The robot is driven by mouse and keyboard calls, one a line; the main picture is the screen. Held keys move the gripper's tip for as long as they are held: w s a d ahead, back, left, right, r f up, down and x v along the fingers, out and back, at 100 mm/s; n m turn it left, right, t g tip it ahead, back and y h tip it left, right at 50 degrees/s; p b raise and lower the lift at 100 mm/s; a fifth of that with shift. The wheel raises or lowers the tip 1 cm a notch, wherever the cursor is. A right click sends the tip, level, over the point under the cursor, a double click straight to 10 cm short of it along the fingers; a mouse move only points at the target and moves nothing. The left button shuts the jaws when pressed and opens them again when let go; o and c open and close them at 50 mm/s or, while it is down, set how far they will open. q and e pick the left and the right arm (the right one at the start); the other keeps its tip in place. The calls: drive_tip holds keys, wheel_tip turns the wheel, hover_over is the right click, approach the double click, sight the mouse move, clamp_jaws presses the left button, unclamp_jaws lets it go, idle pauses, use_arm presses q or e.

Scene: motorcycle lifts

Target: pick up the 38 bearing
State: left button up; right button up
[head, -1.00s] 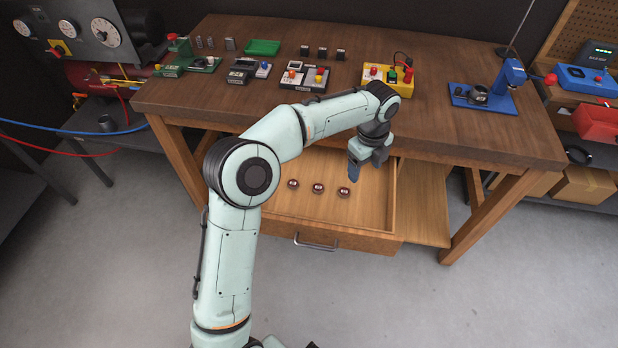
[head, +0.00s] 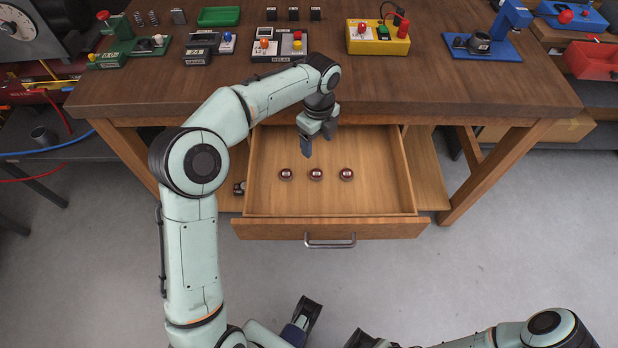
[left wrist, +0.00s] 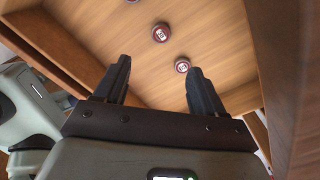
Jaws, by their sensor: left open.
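Three dark red round bearings lie in a row in the open wooden drawer (head: 330,205): a left one (head: 286,174), a middle one (head: 316,174) and a right one (head: 347,174). In the left wrist view two show white labels, one near the top (left wrist: 160,33) and one by the right finger (left wrist: 182,66); I cannot read the numbers. A third is cut off at the top edge. My left gripper (head: 318,141) is open and empty above the back of the drawer, behind the bearings.
The drawer's front has a metal handle (head: 330,244). The wooden bench top (head: 440,88) overhangs the drawer's back. On it stand a green tray (head: 218,16), a yellow box (head: 378,40) and a blue fixture (head: 490,45). The drawer floor around the bearings is clear.

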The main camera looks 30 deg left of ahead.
sight(317, 174)
use_arm(q)
wheel_tip(317, 174, down, 14)
drive_tip(key=b, duration=0.3)
drive_tip(key=shift+w+d+f, duration=0.1)
drive_tip(key=shift+d+f, duration=0.05)
drive_tip(key=shift+f, duration=0.1)
drive_tip(key=c, duration=1.2)
use_arm(e)
drive_tip(key=f, duration=0.1)
drive_tip(key=w+f, duration=0.1)
drive_tip(key=f, duration=0.1)
drive_tip(key=shift+d+f, duration=0.1)
drive_tip(key=shift+d, duration=0.1)
